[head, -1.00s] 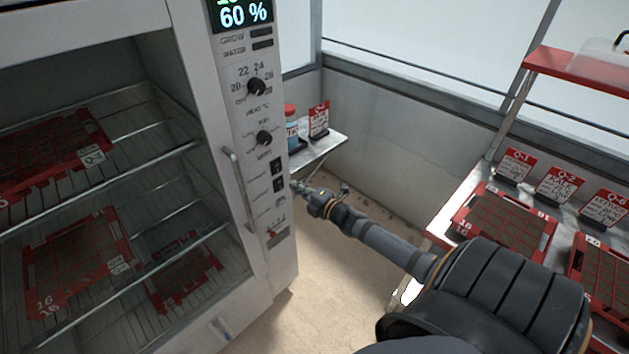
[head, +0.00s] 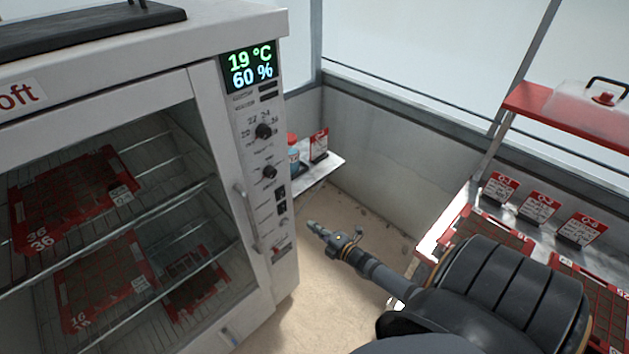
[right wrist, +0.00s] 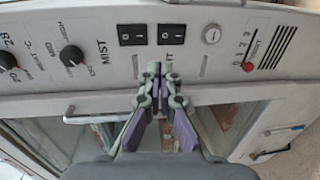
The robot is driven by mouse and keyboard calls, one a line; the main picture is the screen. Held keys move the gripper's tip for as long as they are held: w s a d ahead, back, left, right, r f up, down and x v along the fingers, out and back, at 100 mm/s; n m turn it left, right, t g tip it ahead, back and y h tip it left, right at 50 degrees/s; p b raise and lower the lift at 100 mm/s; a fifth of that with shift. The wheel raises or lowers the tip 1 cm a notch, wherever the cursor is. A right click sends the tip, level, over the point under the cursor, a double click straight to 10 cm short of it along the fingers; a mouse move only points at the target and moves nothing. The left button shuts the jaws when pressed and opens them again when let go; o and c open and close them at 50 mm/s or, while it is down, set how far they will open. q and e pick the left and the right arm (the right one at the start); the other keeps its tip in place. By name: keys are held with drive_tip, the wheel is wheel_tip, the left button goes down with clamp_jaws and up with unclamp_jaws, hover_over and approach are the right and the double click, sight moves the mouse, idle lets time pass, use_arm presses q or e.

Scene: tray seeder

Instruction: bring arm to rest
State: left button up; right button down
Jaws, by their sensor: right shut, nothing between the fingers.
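My right arm reaches in from the lower right in the head view. Its gripper (head: 313,227) is shut and empty, in open space to the right of the white cabinet (head: 245,170) and apart from it. In the right wrist view the gripper (right wrist: 157,72) shows with its fingertips together, in front of the cabinet's control panel (right wrist: 105,62) with its knobs, switches and key lock. My left gripper is not in view.
The cabinet holds red trays (head: 75,190) on wire shelves behind its glass door, with a door handle (head: 247,217). A bench with red trays (head: 490,225) and label cards (head: 538,204) stands on the right. A small shelf (head: 318,170) holds a bottle. Floor between is clear.

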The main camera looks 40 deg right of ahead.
idle(0.4)
drive_tip(key=s+a+f+m+g+h+b, duration=0.1)
drive_tip(key=s+f+m+g, duration=0.25)
drive_tip(key=s+f, duration=0.4)
drive_tip(key=s+f+m+g+h+b, duration=0.15)
drive_tip(key=s+f+m, duration=0.25)
drive_tip(key=f, duration=0.6)
drive_tip(key=s+a+f+m+g+h+b, duration=0.1)
drive_tip(key=s+f+m+g, duration=0.25)
drive_tip(key=s+f, duration=0.4)
drive_tip(key=s+a+f+m+g, duration=0.3)
drive_tip(key=s+f, duration=0.3)
drive_tip(key=s, duration=0.4)
drive_tip(key=s+a+f+m+g+y+b, duration=0.1)
drive_tip(key=s+a+f+m+g, duration=0.3)
drive_tip(key=s+f, duration=0.3)
drive_tip(key=s+a, duration=0.1)
drive_tip(key=s, duration=0.2)
drive_tip(key=shift+s+a+m, duration=0.25)
drive_tip(key=shift+s+m, duration=0.15)
drive_tip(key=shift+d, duration=0.1)
